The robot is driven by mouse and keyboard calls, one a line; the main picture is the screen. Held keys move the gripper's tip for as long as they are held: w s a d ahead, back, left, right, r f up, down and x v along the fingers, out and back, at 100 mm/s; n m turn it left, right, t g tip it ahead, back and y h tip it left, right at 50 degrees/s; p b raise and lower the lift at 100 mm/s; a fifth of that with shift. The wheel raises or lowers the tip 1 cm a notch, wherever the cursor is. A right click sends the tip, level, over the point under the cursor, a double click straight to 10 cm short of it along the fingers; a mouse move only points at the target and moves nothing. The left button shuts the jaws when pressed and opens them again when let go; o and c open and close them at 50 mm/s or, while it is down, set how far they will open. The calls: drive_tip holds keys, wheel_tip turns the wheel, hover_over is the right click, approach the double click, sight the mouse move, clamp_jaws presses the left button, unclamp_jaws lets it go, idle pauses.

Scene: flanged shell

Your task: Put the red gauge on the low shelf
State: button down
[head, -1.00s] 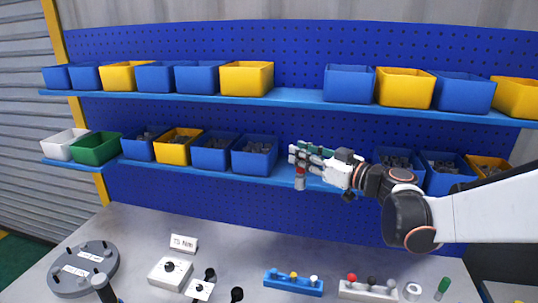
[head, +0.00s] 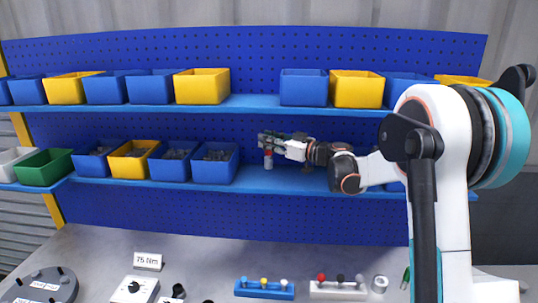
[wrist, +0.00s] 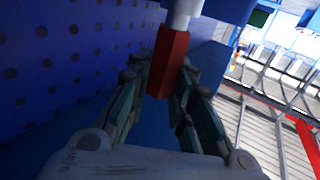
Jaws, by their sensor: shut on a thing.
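The red gauge has a red hexagonal body (wrist: 168,62) with a pale cylinder on one end. In the head view the gauge (head: 268,161) hangs upright, pale end down, under my gripper. My gripper (head: 268,141) is shut on the red body; in the wrist view its fingers (wrist: 160,88) lie on both sides of it. The low shelf (head: 285,183) is the lower blue shelf. The gauge is over its open stretch, right of a blue bin. I cannot tell whether its lower end touches the shelf.
A blue bin (head: 215,164) stands left of the gauge on the low shelf. The upper shelf (head: 250,104) with blue and yellow bins runs above my gripper. A blue pegboard (head: 270,220) is behind. My arm hides the shelf's right part.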

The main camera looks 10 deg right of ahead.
sight(269, 153)
wheel_tip(269, 153, down, 4)
drive_tip(key=shift+f, duration=0.1)
drive_tip(key=shift+w+f, duration=0.15)
drive_tip(key=shift+f, duration=0.2)
drive_tip(key=shift+b, duration=0.3)
drive_tip(key=c, duration=1.4)
unclamp_jaws()
drive_tip(key=shift+f, duration=0.1)
